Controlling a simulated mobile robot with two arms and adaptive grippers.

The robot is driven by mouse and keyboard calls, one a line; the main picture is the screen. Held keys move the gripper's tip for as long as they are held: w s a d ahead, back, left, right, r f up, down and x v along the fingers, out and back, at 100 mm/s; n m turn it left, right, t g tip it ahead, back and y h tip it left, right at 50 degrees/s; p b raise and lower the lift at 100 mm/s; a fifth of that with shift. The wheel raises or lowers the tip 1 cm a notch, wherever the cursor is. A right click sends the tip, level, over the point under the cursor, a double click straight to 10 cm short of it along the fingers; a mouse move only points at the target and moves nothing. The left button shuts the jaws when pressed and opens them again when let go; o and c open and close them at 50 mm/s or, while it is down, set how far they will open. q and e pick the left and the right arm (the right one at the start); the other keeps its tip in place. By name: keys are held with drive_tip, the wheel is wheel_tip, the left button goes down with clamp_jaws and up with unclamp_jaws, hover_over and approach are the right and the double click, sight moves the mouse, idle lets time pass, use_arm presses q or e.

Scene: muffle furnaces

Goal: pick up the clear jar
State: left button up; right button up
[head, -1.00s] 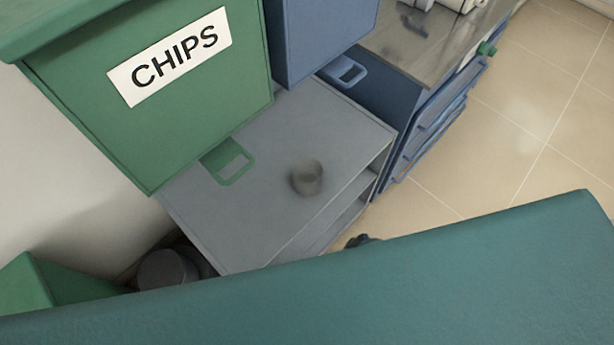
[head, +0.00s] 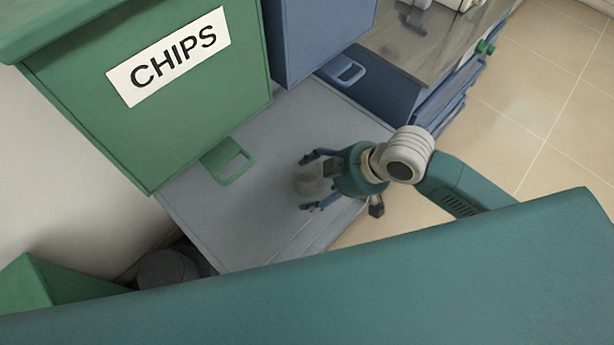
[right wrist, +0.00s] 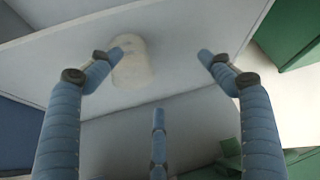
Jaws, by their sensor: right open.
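The clear jar (head: 309,182) is a small, greyish see-through cylinder standing on the grey shelf top (head: 240,215). In the head view my right gripper (head: 306,182) is open, with its fingers on either side of the jar and part of the jar hidden. In the right wrist view the jar (right wrist: 132,62) looks whitish and lies close to the left finger, off-centre between the open fingers (right wrist: 168,55). I cannot tell whether that finger touches it. My left gripper is not in view.
A blue cabinet (head: 315,35) and a blue handle (head: 346,71) are behind. A dark round container (head: 165,268) sits low at the left. Tiled floor is at the right.

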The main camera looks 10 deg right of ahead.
drive_tip(key=w+d+r, duration=0.2)
drive_tip(key=w+d, duration=0.2)
drive_tip(key=d, duration=0.1)
hover_over(311, 172)
drive_tip(key=s+a, duration=0.1)
drive_tip(key=s, duration=0.2)
drive_tip(key=shift+n+g, duration=0.3)
drive_tip(key=shift+s+f, duration=0.2)
drive_tip(key=shift+f, duration=4.3)
drive_tip(key=c, duration=1.1)
